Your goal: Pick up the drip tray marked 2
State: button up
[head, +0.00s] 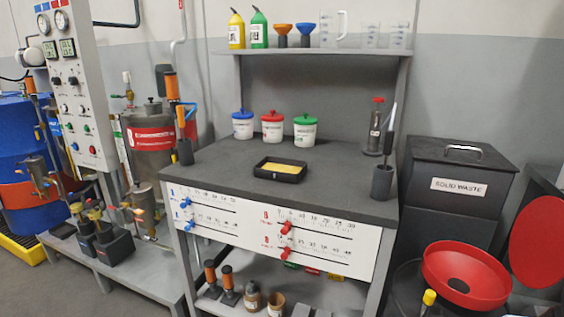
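A shallow black tray (280,169) with a yellow inside lies flat on the dark top of the workbench (220,168), near its middle. I cannot make out a number on it, so I cannot tell if it is the drip tray marked 2. It looks uncovered, with clear bench top around it. My gripper is not in view.
Three lidded tubs (272,127) stand behind the tray. A dark cup (381,182) with a tool stands at the bench's right edge, in front of a red-topped plunger device (376,127). A shelf (320,51) with bottles, funnels and jugs is above. A solid waste bin (460,186) stands right.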

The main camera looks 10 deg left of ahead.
aim_at(270, 168)
jog(key=j+z, duration=0.2)
jog(key=j, duration=0.4)
jog(key=j+z, duration=0.2)
jog(key=j, duration=0.45)
jog(key=j+z, duration=0.15)
jog(key=j, duration=0.45)
jog(key=k+j+z, duration=0.2)
jog(key=j, duration=0.4)
jog(key=i, duration=0.05)
